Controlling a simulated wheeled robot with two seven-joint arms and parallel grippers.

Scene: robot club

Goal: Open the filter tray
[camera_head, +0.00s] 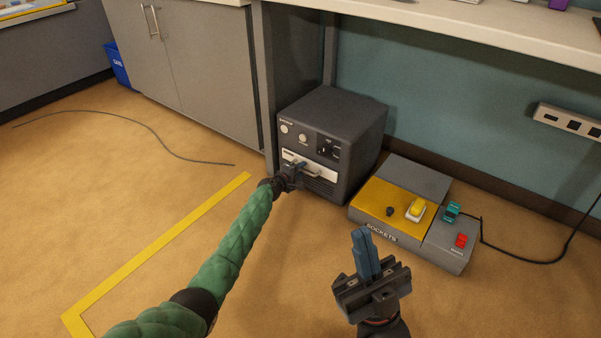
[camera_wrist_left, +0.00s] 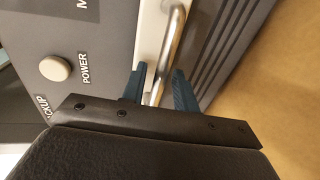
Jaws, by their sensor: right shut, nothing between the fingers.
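The filter tray (camera_head: 325,174) is a white panel with a bar handle, low on the front of a dark grey box (camera_head: 349,118). Its face looks flush with the box. My left gripper (camera_head: 294,168) is at the tray's handle and hides part of it. In the left wrist view, the blue fingers of the left gripper (camera_wrist_left: 160,78) stand apart, one on each side of the metal handle (camera_wrist_left: 172,45), with a gap showing. The white tray face (camera_wrist_left: 149,35) is just behind. My right gripper (camera_head: 363,240) is shut and empty, pointing up over the floor.
A grey and yellow sockets box (camera_head: 402,236) with a yellow plug and a red switch stands right of the dark box. A black cable (camera_head: 530,261) runs from it. A grey cabinet (camera_head: 205,70) is behind left. The floor before the tray is clear except for my arm.

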